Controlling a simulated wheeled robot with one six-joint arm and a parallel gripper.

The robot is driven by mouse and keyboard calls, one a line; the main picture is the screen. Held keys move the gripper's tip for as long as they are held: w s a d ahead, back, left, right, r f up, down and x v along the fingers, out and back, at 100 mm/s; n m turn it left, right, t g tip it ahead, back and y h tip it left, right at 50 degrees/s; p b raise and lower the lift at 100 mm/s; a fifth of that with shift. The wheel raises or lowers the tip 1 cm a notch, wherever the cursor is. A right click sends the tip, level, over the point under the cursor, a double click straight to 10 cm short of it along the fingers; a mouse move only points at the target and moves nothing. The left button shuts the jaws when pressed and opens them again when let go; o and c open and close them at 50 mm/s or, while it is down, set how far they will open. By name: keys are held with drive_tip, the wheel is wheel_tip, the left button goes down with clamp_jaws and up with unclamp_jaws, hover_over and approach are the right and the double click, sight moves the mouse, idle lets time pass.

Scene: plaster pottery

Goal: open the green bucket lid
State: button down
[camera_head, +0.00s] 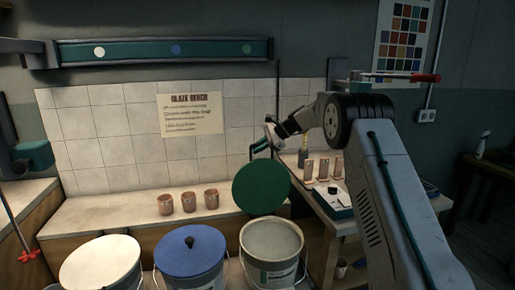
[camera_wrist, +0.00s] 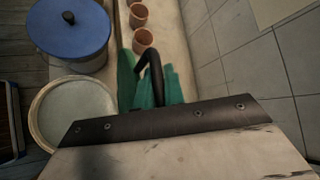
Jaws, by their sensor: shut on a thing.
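The green lid (camera_head: 262,187) is tilted up almost on edge, its round face toward the head camera, behind and above the rim of the open bucket (camera_head: 272,275). The bucket's pale grey inside shows in the head view. My gripper (camera_head: 268,145) is at the lid's upper edge, shut on its handle; the fingertips are small and partly hidden there.
A blue-lidded bucket (camera_head: 190,250) and a white-topped bucket (camera_head: 100,262) stand to the left. Several terracotta cups (camera_head: 188,202) sit on the bench (camera_head: 110,215) behind. A side table (camera_head: 345,226) with test tiles stands to the right, near my arm.

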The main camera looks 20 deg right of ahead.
drive_tip(key=shift+d+f, duration=0.25)
drive_tip(key=shift+f, duration=0.05)
drive_tip(key=c, duration=1.7)
unclamp_jaws()
drive_tip(key=shift+o, duration=1)
drive_tip(key=shift+d, duration=0.1)
drive_tip(key=shift+a+r, duration=0.15)
drive_tip(key=shift+a, duration=0.2)
drive_tip(key=v, duration=0.7)
drive_tip(key=shift+s+d+r, duration=0.15)
drive_tip(key=shift+d+r, duration=0.05)
drive_tip(key=shift+d, duration=0.05)
